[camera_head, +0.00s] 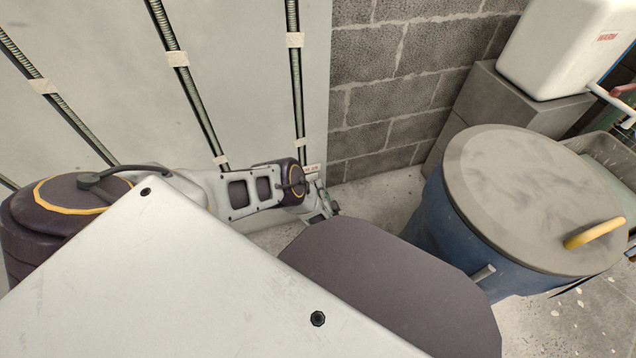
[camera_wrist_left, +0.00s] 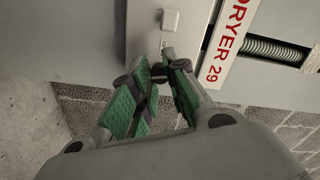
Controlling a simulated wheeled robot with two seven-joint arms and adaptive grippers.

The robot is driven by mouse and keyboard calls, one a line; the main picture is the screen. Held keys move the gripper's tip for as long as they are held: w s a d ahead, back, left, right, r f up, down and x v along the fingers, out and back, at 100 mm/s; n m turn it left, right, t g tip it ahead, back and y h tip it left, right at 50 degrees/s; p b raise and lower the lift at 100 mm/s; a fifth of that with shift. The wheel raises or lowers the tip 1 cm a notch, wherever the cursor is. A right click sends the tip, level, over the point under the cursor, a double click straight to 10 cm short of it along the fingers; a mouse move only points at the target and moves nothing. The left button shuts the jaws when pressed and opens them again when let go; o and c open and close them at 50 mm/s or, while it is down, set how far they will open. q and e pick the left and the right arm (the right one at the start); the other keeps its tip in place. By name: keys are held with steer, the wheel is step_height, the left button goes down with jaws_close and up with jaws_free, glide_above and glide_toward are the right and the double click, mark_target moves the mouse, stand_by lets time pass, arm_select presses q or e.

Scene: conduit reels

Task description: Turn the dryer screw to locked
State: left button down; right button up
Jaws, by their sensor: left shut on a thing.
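My left gripper (camera_wrist_left: 166,66) has its green-padded fingers drawn together at the lower end of a small light-grey plate (camera_wrist_left: 170,21) on a grey cabinet. It is shut on a small part there that I take to be the dryer screw; the fingers hide it, so how it is turned cannot be told. A white label (camera_wrist_left: 229,40) reading "DRYER 29" in red is just right of the plate. In the head view the left gripper (camera_head: 325,207) is small, low by the pale wall panel, below the label (camera_head: 312,169). My right gripper is not in view.
A ribbed conduit (camera_wrist_left: 275,49) runs beside the label. In the head view, several conduits are strapped to the panel (camera_head: 240,40). A blue barrel (camera_head: 430,215) with a grey lid (camera_head: 530,190) stands to the right, near a white container (camera_head: 560,50) on grey blocks.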

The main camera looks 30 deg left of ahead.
arm_select(q)
steer(key=shift+m, duration=1.2)
steer(key=c, duration=1.3)
jaws_free()
steer(key=shift+c, duration=0.2)
steer(key=shift+d, duration=0.15)
steer(key=v, duration=1.1)
steer(key=shift+s+d, duration=0.25)
steer(key=shift+s, duration=0.1)
